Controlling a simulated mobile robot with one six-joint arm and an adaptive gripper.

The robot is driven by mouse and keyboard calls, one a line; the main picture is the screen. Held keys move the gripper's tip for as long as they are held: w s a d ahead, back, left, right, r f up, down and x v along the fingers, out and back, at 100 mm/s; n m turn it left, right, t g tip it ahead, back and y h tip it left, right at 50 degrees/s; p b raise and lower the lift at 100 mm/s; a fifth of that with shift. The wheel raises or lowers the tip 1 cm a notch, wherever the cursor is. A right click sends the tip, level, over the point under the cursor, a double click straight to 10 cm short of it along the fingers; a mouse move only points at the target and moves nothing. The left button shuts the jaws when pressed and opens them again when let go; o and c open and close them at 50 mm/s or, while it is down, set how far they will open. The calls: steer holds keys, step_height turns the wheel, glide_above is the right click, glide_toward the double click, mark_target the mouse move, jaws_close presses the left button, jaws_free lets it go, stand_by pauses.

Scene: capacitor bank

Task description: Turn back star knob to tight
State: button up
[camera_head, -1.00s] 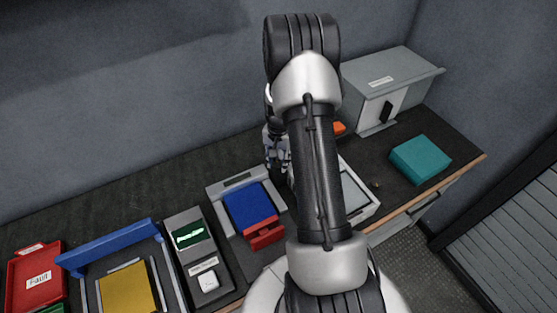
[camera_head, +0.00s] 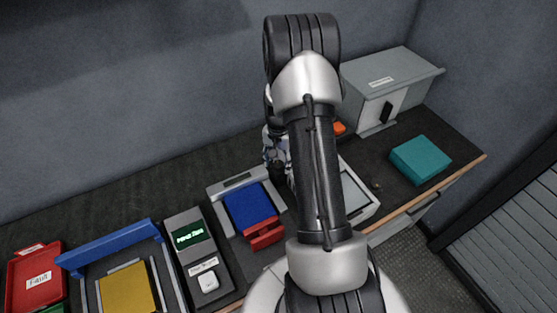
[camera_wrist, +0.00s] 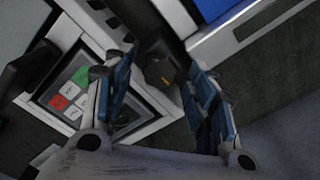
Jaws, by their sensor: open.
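A black knob (camera_wrist: 160,72) with a small yellow mark shows in the wrist view. It lies between the two blue-and-grey fingers of my gripper (camera_wrist: 156,60). The fingers are apart, one on each side of it; I cannot tell whether either touches it. The knob's star shape is not clear. In the head view my gripper (camera_head: 277,147) points down beside the blue-topped unit, partly hidden by my arm. A dark piece (camera_head: 279,170) shows just below the fingers there.
A panel with green and red buttons (camera_wrist: 70,95) lies left of the fingers. The blue-topped unit (camera_head: 247,204) has a red front block. A grey cabinet (camera_head: 385,85) and a teal box (camera_head: 420,160) stand at right. A meter (camera_head: 190,238) and red tray (camera_head: 36,275) are left.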

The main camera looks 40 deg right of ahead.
steer(key=shift+r, duration=0.1)
step_height(320, 180, up, 12)
stand_by(0.5)
stand_by(0.5)
